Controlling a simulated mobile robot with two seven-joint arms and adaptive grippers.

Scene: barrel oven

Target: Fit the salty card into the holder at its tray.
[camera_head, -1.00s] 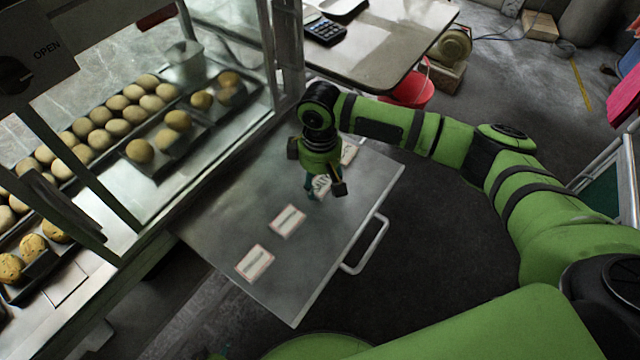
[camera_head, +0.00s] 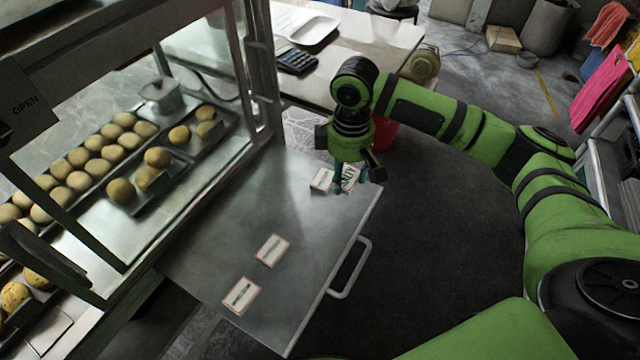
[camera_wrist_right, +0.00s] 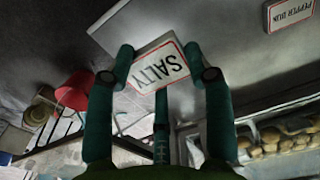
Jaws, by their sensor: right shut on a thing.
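The salty card (camera_wrist_right: 160,68) is white with a red border and the word SALTY, upside down in the right wrist view. It also shows in the head view (camera_head: 349,177). My right gripper (camera_head: 352,178) is shut on it, and its teal fingers (camera_wrist_right: 160,85) flank the card. The gripper is over the far right corner of the metal shelf (camera_head: 215,245). Trays with buns (camera_head: 160,180) stand behind the glass at left. I cannot make out the card holder at the salty tray. My left gripper is out of view.
Three other cards lie on the shelf: one beside the gripper (camera_head: 321,180), one in the middle (camera_head: 272,251) and one near the front (camera_head: 241,295). A handle (camera_head: 350,270) sticks out at right. Glass and metal posts frame the oven at left.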

